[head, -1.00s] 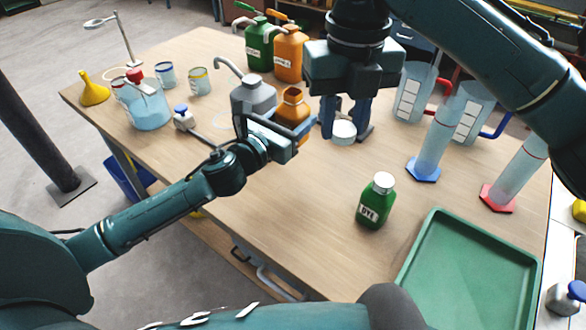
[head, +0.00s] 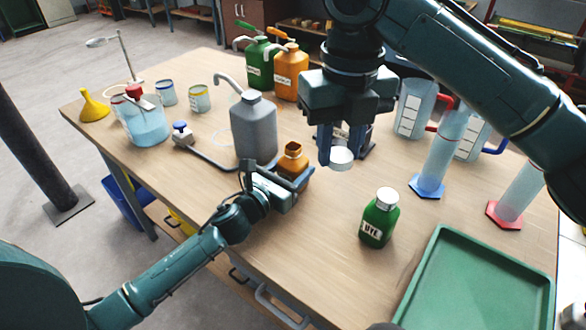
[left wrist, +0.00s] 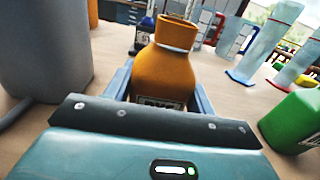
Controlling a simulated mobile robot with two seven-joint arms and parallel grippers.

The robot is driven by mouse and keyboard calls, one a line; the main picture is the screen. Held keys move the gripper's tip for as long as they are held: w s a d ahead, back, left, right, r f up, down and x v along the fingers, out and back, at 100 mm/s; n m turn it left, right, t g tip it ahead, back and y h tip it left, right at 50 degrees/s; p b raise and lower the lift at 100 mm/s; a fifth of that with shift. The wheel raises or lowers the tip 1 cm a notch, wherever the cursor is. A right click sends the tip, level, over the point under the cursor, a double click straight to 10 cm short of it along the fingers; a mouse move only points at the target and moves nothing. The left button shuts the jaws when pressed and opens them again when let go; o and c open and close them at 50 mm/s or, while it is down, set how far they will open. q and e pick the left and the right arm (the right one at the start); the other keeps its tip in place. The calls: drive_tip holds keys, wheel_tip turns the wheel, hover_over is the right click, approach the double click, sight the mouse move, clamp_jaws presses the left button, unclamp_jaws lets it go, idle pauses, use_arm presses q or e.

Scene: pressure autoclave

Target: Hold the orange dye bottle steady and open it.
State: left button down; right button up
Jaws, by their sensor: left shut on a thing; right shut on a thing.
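The orange dye bottle (head: 293,163) stands roughly upright with a bare, open neck. My left gripper (head: 287,177) is shut around its body. In the left wrist view the bottle (left wrist: 166,75) sits between both fingers, its label partly hidden by the gripper. I cannot tell whether its base touches the table. My right gripper (head: 346,150) points down, to the right of the bottle and apart from it. It is shut on a white cap (head: 341,159), which hangs at its fingertips.
A grey jug (head: 254,130) stands close behind and left of the bottle. A green dye bottle (head: 378,222) with a white cap and a green tray (head: 480,285) are at the right. Measuring cylinders (head: 440,150) and jugs stand at the far right. The front-middle table (head: 310,240) is clear.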

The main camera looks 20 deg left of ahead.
use_arm(q)
drive_tip(key=shift+r, duration=0.1)
drive_tip(key=shift+f, duration=0.2)
drive_tip(key=c, duration=0.5)
unclamp_jaws()
